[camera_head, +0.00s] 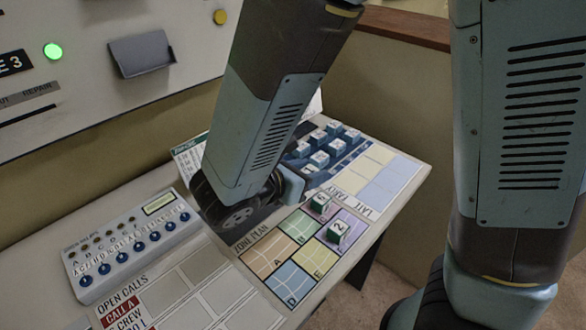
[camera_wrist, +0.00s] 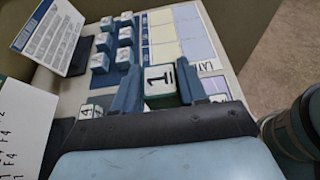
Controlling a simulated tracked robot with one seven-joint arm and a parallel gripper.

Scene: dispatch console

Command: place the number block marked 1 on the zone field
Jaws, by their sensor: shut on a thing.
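The number block marked 1 (camera_wrist: 158,82) is white with a dark green edge and sits between the two blue fingers of my gripper (camera_wrist: 157,68) in the wrist view. My gripper is shut on it, with the 1 facing the camera. Whether the block touches anything below cannot be told.
A green block (camera_head: 320,203) and a block marked 2 (camera_head: 337,232) stand on the plan's right side. Several blue-white blocks (camera_head: 320,158) stand on a dark board behind. A button panel (camera_head: 130,245) is at left. The desk's right edge drops to the floor.

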